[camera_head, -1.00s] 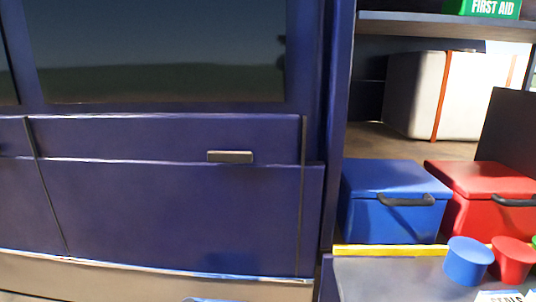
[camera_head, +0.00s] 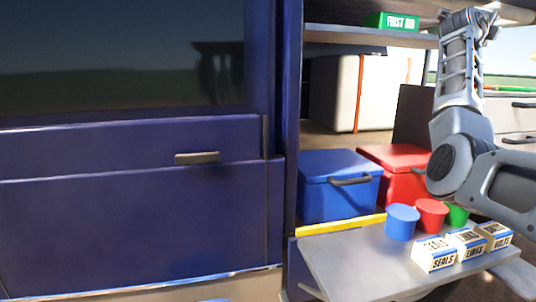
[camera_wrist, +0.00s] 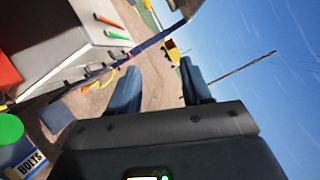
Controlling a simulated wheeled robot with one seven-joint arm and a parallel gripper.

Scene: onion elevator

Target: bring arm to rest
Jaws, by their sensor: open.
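My gripper (camera_wrist: 160,78) shows in the wrist view with its two dark fingers apart and nothing between them. Beyond the fingers are bare ground and sky. In the head view my arm (camera_head: 458,150) stands at the right, bent at a joint, with one link rising to the top of the picture. I cannot make out the gripper's fingers in that view. The arm hides part of the red box and the shelf behind it.
A tray-like shelf (camera_head: 350,265) holds blue (camera_head: 402,222), red (camera_head: 431,214) and green (camera_head: 457,216) cups and small boxes labelled SEALS (camera_head: 436,256), LINKS (camera_head: 466,243) and BOLTS (camera_head: 495,235). Behind stand a blue box (camera_head: 338,190) and a red box (camera_head: 395,160). A blue vehicle panel (camera_head: 130,220) fills the left.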

